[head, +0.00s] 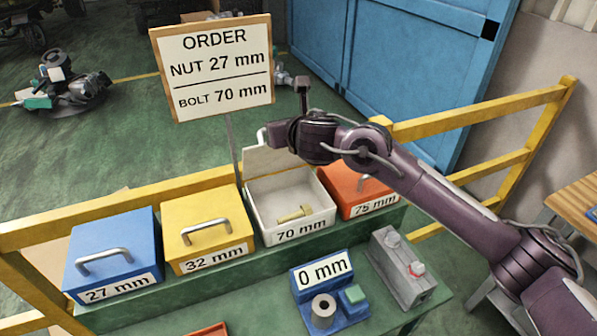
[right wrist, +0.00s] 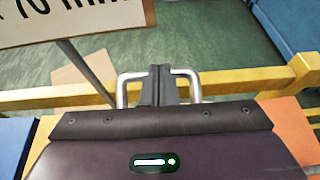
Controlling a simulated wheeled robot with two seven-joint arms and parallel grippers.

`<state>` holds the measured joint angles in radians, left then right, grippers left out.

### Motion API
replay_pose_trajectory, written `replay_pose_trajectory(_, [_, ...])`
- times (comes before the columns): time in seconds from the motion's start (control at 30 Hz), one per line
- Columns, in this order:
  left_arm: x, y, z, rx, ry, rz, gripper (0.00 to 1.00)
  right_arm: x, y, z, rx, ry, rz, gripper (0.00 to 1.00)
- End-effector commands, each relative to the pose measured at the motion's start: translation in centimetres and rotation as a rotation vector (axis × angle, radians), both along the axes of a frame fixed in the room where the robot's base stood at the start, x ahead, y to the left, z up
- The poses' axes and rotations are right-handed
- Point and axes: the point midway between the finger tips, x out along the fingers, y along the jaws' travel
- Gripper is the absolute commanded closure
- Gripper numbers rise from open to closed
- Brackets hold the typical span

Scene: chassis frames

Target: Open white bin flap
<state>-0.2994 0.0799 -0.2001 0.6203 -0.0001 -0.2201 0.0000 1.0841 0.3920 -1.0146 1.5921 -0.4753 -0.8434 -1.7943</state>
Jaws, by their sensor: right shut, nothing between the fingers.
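The white bin (head: 267,218), labelled 70 mm, stands open in the row of bins. In the right wrist view the gripper fingers (right wrist: 161,84) are together, in front of the middle of the silver handle (right wrist: 190,78). I cannot tell whether they touch it. My left gripper is not in view.
A blue bin (head: 112,255) and a yellow bin (head: 207,228) stand closed on the left, an orange bin (head: 350,185) on the right. The order sign (head: 213,65) rises behind. A yellow railing (head: 480,110) runs behind the bench. A blue 0 mm holder (head: 325,290) and grey box (head: 402,265) sit in front.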

Motion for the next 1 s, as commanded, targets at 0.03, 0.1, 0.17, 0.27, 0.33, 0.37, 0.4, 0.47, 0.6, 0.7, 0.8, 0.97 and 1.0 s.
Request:
replay_pose_trajectory(0.03, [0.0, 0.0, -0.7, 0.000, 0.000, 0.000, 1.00, 0.7, 0.3, 0.0, 0.002, -0.002, 0.000, 1.00])
replay_pose_trajectory(0.1, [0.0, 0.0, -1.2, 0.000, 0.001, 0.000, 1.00, 1.4, 0.6, 0.1, 0.000, -0.002, 0.000, 1.00])
replay_pose_trajectory(0.17, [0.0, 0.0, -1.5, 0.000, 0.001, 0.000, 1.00, 1.9, 0.8, 0.3, 0.000, -0.001, 0.000, 1.00])
replay_pose_trajectory(0.27, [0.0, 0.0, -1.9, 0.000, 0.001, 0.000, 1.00, 2.6, 1.2, 0.4, 0.001, -0.001, 0.001, 1.00])
replay_pose_trajectory(0.33, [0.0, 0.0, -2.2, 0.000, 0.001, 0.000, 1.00, 3.1, 1.3, 0.6, 0.000, -0.001, 0.000, 1.00])
replay_pose_trajectory(0.37, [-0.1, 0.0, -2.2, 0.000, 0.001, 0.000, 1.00, 3.2, 1.3, 0.6, 0.000, -0.001, 0.000, 1.00])
replay_pose_trajectory(0.4, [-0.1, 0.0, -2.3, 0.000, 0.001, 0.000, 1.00, 3.4, 1.4, 0.6, 0.000, 0.000, 0.000, 1.00])
replay_pose_trajectory(0.47, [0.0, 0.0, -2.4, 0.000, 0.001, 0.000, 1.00, 3.5, 1.5, 0.6, 0.000, 0.000, 0.001, 1.00])
replay_pose_trajectory(0.6, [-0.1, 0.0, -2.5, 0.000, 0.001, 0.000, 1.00, 3.8, 1.6, 0.8, 0.000, 0.000, 0.001, 1.00])
replay_pose_trajectory(0.7, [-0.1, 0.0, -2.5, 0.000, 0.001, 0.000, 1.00, 3.8, 1.6, 0.8, 0.000, 0.000, 0.001, 1.00])
replay_pose_trajectory(0.8, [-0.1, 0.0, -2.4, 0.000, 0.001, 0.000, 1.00, 3.8, 1.6, 0.8, 0.000, 0.000, 0.001, 1.00])
replay_pose_trajectory(0.97, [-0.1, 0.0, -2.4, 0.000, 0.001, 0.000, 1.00, 3.8, 1.6, 0.8, 0.000, 0.000, 0.001, 1.00])
replay_pose_trajectory(1.0, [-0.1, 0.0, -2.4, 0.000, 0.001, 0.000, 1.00, 3.8, 1.6, 0.8, 0.000, 0.000, 0.001, 1.00])
